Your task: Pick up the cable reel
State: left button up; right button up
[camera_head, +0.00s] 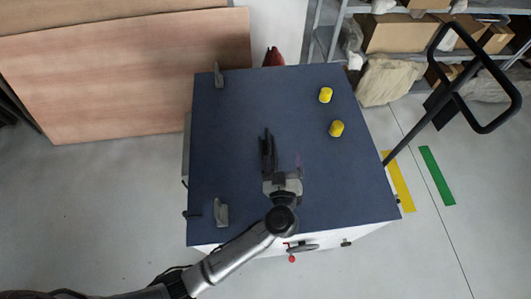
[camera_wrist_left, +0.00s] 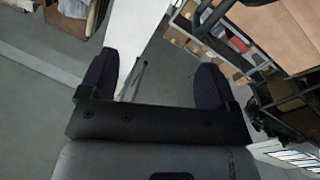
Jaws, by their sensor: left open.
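Two small yellow cylindrical pieces (camera_head: 326,95) and (camera_head: 337,128) stand on the right part of the dark blue table top (camera_head: 240,120). They are too small to tell whether either is the cable reel. No other reel shows clearly. My left gripper (camera_head: 268,143) is over the middle of the table, to the left of the yellow pieces and apart from them. In the left wrist view my left gripper (camera_wrist_left: 153,72) has its dark fingers well apart with nothing held between them. My right gripper is in neither view.
Grey fixtures (camera_head: 219,76) and (camera_head: 221,212) stand at the table's left side. A black-handled frame (camera_head: 460,95) rises right of the table. Shelves with boxes (camera_head: 400,33) are behind. Wooden panels (camera_head: 130,75) lean at the left. Much of the table top is bare.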

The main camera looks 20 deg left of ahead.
pick_arm(q)
jog(key=a+g+y, duration=0.1)
jog(key=a+y, duration=0.1)
jog(key=m+b, duration=0.2)
send_near(269, 154)
jog(key=w+a+f, duration=0.1)
jog(key=w, duration=0.2)
jog(key=shift+g, duration=0.4)
jog(key=shift+x, duration=4)
jog(key=shift+s+a+f, duration=0.1)
